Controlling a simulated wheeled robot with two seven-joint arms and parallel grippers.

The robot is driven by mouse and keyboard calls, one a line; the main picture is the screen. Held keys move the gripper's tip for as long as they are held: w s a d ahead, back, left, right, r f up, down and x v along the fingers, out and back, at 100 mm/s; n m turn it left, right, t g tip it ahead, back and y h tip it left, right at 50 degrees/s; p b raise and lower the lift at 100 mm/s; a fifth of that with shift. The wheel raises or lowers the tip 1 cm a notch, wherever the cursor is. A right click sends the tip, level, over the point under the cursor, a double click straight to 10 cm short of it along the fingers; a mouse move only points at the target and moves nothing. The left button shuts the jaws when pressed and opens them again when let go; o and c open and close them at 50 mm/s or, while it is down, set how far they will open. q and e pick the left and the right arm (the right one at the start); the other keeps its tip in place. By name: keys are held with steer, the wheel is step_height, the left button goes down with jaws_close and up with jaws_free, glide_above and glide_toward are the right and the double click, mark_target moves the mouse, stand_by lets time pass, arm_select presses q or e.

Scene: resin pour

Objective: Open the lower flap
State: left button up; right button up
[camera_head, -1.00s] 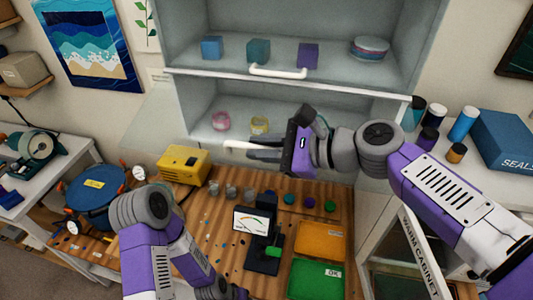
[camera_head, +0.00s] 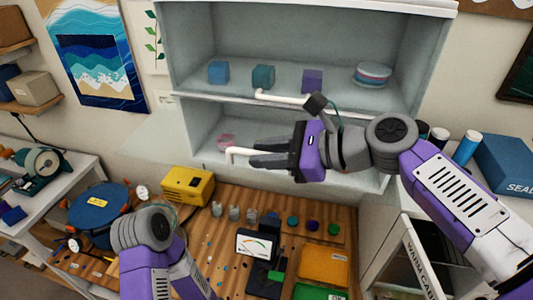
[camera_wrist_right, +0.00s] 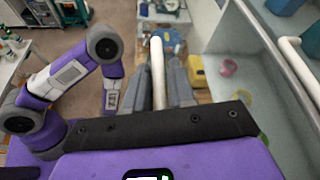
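The lower flap's white bar handle (camera_head: 240,151) is in front of the cabinet's lower compartment. My right gripper (camera_head: 262,152) reaches it from the right. In the right wrist view the handle (camera_wrist_right: 158,72) runs between the two grey fingers of the right gripper (camera_wrist_right: 157,92), which are close on both sides of it. The flap's panel cannot be made out clearly; the inside of the lower compartment shows. My left arm is at the lower left of the head view, and its gripper is not seen.
The upper handle (camera_head: 283,99) crosses the shelf edge above, with cubes and a round tin (camera_head: 371,74) behind it. A pink ring (camera_head: 226,141) is in the lower compartment. Below are a yellow box (camera_head: 187,186), a meter (camera_head: 257,244) and an orange tray (camera_head: 325,264) on the wooden bench.

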steer(key=shift+w, duration=0.1)
stand_by(0.4)
steer(key=v, duration=0.7)
steer(key=shift+d+r+b, duration=0.1)
steer(key=shift+d+b, duration=0.15)
steer(key=shift+b, duration=0.15)
